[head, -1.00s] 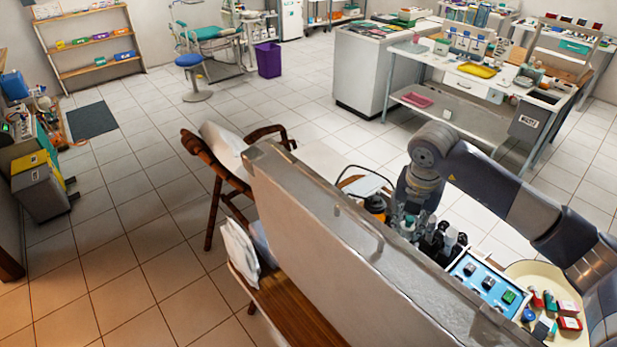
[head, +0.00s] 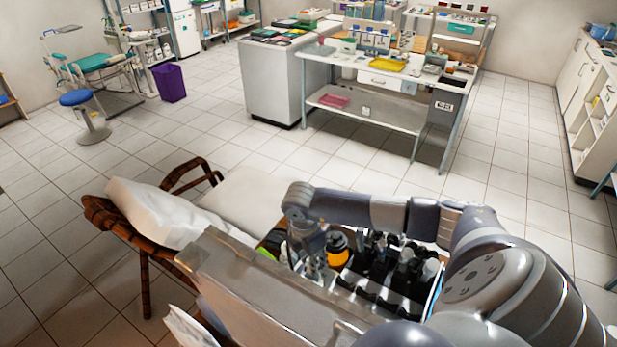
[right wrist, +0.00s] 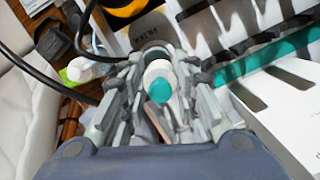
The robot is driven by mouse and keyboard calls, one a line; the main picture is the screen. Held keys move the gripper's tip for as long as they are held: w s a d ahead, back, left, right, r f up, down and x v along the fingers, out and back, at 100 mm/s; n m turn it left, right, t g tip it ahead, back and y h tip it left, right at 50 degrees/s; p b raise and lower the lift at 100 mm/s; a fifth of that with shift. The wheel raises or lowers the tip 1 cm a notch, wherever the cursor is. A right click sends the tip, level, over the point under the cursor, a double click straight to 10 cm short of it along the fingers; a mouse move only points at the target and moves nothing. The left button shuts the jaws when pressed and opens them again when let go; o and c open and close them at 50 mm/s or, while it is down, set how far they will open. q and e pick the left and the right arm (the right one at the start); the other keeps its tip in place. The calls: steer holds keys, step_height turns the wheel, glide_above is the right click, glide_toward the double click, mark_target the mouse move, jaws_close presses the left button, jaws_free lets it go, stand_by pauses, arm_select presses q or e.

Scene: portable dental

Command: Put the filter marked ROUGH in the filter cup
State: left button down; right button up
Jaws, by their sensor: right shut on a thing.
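My right gripper (head: 316,268) points down into the open case, beside a black jar with an orange band (head: 338,250). In the right wrist view, my right gripper (right wrist: 160,78) is shut on a small white filter (right wrist: 158,70) with a teal end (right wrist: 160,91). I cannot read any marking on it. Just beyond the fingertips is a round grey cup (right wrist: 149,27) with lettering that looks like FILTER. The filter lines up with the cup, but I cannot tell whether it is inside or above it. My left gripper is not in view.
The upright grey lid (head: 265,305) stands in front of the case. Dark bottles (head: 380,258) in a slotted rack stand right of my gripper. A black cable (right wrist: 35,72) runs close to the fingers. A wooden chair (head: 120,215) with a white cushion stands left.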

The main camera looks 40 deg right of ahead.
steer(key=shift+f, duration=0.55)
steer(key=shift+w+f, duration=0.25)
steer(key=shift+w+d+f, duration=0.1)
steer(key=shift+f+b, duration=0.25)
steer(key=shift+b, duration=0.1)
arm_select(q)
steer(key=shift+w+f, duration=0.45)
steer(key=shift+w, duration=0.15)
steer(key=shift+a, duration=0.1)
arm_select(e)
steer(key=shift+f, duration=0.1)
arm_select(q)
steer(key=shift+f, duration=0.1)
arm_select(e)
steer(key=shift+f, duration=0.15)
